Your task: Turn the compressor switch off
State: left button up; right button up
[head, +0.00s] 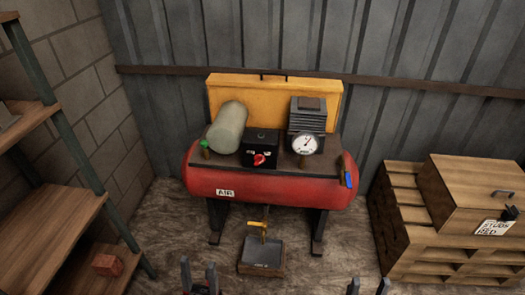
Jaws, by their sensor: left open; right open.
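The red air compressor (295,192) stands against the back wall, in the middle of the head view. A black switch box (261,143) sits on its top plate, with a red rotary switch (259,159) on its front face. The switch's exact angle is too small to read. My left gripper (199,279) is at the bottom edge, left of centre, with its fingers apart and empty. My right gripper (368,287) is at the bottom edge, right of centre, also open and empty. Both are well in front of and below the compressor, touching nothing.
A pressure gauge (305,144), a grey-green cylinder (228,127) and a blue-handled valve (348,178) are on the compressor. A small tray (264,254) stands on the floor below. Wooden shelves (40,225) stand left; a wooden crate on pallets (470,187) stands right.

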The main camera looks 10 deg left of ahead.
aim_at(258, 159)
jog(key=i+j+u, duration=0.25)
jog(key=i, duration=0.2)
jog(key=i+j+u, duration=0.15)
jog(key=i+u, duration=0.15)
jog(key=i, duration=0.15)
